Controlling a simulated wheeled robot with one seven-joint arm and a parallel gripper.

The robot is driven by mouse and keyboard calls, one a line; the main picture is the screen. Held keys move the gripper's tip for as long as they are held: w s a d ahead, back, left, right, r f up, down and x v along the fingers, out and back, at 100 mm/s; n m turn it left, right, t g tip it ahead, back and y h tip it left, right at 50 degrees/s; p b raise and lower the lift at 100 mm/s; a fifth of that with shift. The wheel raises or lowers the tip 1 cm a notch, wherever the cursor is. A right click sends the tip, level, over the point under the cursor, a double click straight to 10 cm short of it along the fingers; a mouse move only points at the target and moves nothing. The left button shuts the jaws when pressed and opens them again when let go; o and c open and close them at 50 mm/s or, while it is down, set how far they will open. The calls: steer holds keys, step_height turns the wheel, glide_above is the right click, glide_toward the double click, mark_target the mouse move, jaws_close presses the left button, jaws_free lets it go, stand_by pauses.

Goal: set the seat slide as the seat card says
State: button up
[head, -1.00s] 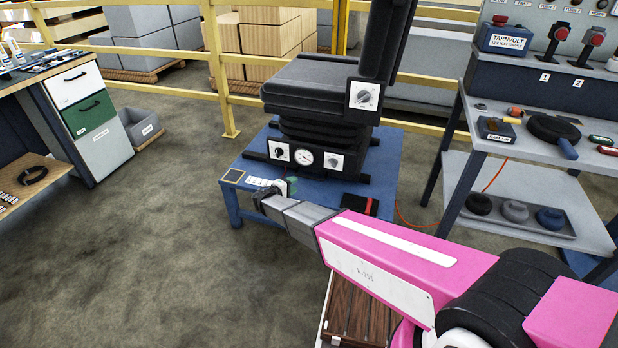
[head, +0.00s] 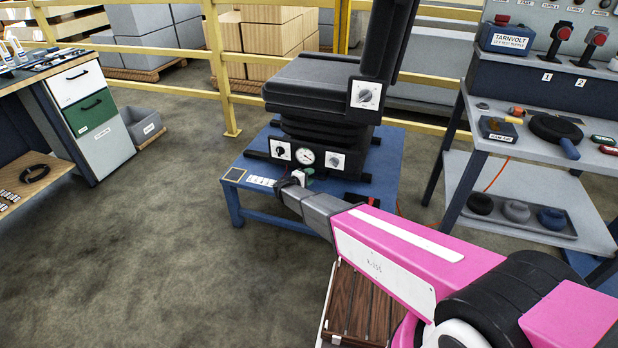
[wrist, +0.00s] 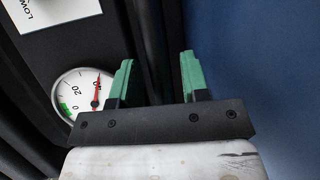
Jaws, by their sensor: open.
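The black seat (head: 312,88) stands on a blue platform (head: 225,200). Its base front carries a dark knob (head: 281,150), a round gauge (head: 305,157) and a pale knob (head: 335,161); a larger dial (head: 366,95) is on its side. In the wrist view the gauge (wrist: 75,88) has a red needle, beside a partly cut-off label beginning "LOW" (wrist: 60,14). My gripper (head: 307,172) is at the base front; its green fingers (wrist: 157,78) are apart with nothing seen between them. I cannot tell which part is the seat slide or which card is the seat card.
A tool trolley (head: 480,160) stands right, a drawer bench (head: 98,115) left. A yellow rail (head: 233,95) runs behind. Floor at front left is clear.

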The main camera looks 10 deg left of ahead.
jaws_close()
steer(key=a, duration=0.9)
steer(key=shift+w+a, duration=0.2)
steer(key=shift+w, duration=0.2)
steer(key=shift+d, duration=0.1)
jaws_free()
steer(key=shift+d, duration=0.1)
steer(key=shift+s, duration=0.15)
steer(key=v, duration=1)
steer(key=shift+s+a, duration=0.2)
steer(key=shift+s, duration=0.1)
